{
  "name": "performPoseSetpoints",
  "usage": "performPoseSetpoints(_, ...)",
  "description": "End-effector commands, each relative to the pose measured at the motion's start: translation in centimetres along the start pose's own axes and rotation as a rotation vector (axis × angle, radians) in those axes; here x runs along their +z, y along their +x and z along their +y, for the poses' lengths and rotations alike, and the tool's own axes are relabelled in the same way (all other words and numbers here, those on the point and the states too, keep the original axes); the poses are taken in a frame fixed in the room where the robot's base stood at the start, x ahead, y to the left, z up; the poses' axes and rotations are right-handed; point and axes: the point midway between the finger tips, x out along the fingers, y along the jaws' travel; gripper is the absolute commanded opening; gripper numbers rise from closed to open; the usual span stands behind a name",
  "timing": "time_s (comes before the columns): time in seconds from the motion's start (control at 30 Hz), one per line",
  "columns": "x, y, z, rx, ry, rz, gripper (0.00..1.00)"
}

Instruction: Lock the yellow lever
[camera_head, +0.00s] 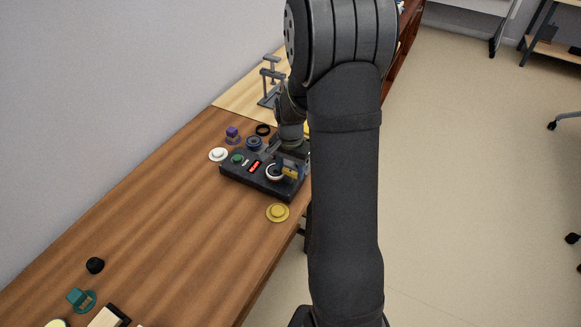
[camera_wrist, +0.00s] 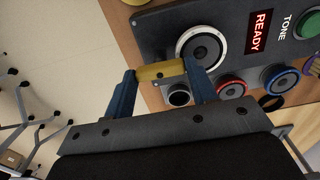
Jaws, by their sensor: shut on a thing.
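The yellow lever (camera_wrist: 160,71) is at the edge of a dark test box (camera_wrist: 150,35) in the wrist view, beside a round speaker with a white ring (camera_wrist: 201,47). My gripper (camera_wrist: 158,78) has its two blue fingers on either side of the lever and is shut on it. In the head view the yellow lever (camera_head: 290,172) shows in part near the right end of the box (camera_head: 262,183), with my gripper (camera_head: 292,163) at it. My arm hides some of that end. Whether the lever is locked cannot be told.
A yellow disc (camera_head: 278,212) and a white disc (camera_head: 218,154) lie nearby on the wooden table (camera_head: 170,220). A grey stand (camera_head: 270,80) is behind.

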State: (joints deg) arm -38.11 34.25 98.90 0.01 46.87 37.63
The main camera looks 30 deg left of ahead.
Motion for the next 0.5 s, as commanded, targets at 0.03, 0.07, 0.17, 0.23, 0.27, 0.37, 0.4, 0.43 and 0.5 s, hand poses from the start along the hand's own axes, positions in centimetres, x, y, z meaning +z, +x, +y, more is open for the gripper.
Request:
performPoseSetpoints(0.03, -0.02, -0.03, 0.0, 0.0, 0.016, 0.001, 0.29)
performPoseSetpoints(0.07, -0.02, -0.03, 0.0, 0.0, 0.021, 0.001, 0.29)
performPoseSetpoints(0.17, -0.03, -0.03, 0.0, 0.0, 0.026, 0.001, 0.29)
performPoseSetpoints(0.23, -0.03, -0.03, 0.0, 0.0, 0.025, 0.001, 0.29)
performPoseSetpoints(0.27, -0.03, -0.04, 0.0, -0.001, 0.025, 0.001, 0.29)
performPoseSetpoints(0.37, -0.03, -0.04, 0.0, -0.001, 0.025, 0.001, 0.58)
performPoseSetpoints(0.4, -0.03, -0.04, 0.0, -0.001, 0.025, 0.001, 0.66)
performPoseSetpoints(0.43, -0.03, -0.04, 0.0, -0.001, 0.025, 0.001, 0.71)
performPoseSetpoints(0.5, -0.03, -0.03, 0.0, 0.0, 0.025, 0.001, 0.74)
